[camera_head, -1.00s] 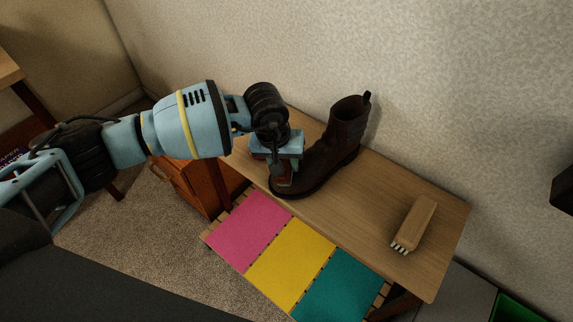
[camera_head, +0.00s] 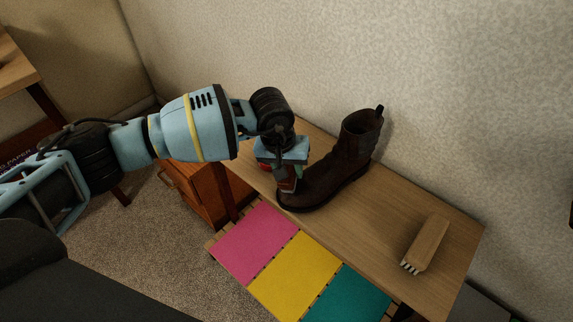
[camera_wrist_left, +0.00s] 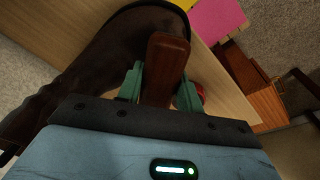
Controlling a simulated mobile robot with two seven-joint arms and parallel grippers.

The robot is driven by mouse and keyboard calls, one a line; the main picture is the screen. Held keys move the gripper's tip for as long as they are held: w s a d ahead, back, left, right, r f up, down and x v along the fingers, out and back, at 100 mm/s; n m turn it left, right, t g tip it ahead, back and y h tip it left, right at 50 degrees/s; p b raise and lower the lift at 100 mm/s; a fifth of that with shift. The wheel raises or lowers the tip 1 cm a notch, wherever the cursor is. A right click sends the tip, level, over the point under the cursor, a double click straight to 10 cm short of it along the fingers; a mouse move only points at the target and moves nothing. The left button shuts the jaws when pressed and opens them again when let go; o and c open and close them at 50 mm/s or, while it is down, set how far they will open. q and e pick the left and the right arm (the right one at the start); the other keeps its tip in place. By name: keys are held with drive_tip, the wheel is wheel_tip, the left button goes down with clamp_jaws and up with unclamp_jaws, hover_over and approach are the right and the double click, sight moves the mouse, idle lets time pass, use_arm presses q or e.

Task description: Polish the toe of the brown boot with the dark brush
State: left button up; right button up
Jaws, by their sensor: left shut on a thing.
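The brown boot (camera_head: 345,160) stands upright on the wooden bench, its toe pointing to the lower left. In the left wrist view the boot (camera_wrist_left: 92,62) fills the left side. My left gripper (camera_head: 287,178) is at the boot's toe. It is shut on the dark brush, whose red-brown wooden back (camera_wrist_left: 165,65) stands between the green fingers in the left wrist view. The brush appears to be right against the toe; the bristles are hidden, so I cannot tell whether they touch. My right gripper is not in view.
A light wooden brush with pale bristles (camera_head: 426,245) lies at the bench's right end. A small red thing (camera_wrist_left: 201,93) is close beside my gripper. Pink (camera_head: 255,238), yellow (camera_head: 296,273) and teal (camera_head: 347,296) panels lie below the bench's front edge. The bench (camera_head: 395,205) is clear between boot and light brush.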

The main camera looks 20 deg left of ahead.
use_arm(q)
drive_tip(key=shift+s+d, duration=0.65)
drive_tip(key=shift+d, duration=0.2)
drive_tip(key=shift+s, duration=0.1)
drive_tip(key=shift+s+d+p, duration=0.45)
drive_tip(key=shift+s+d, duration=0.05)
drive_tip(key=shift+d, duration=0.2)
drive_tip(key=shift+s+d, duration=0.4)
drive_tip(key=shift+d, duration=0.05)
drive_tip(key=shift+w+a+f+b, duration=0.1)
drive_tip(key=shift+w+a+b, duration=0.35)
drive_tip(key=shift+w+a, duration=0.55)
drive_tip(key=shift+a, duration=0.2)
drive_tip(key=shift+r, duration=0.2)
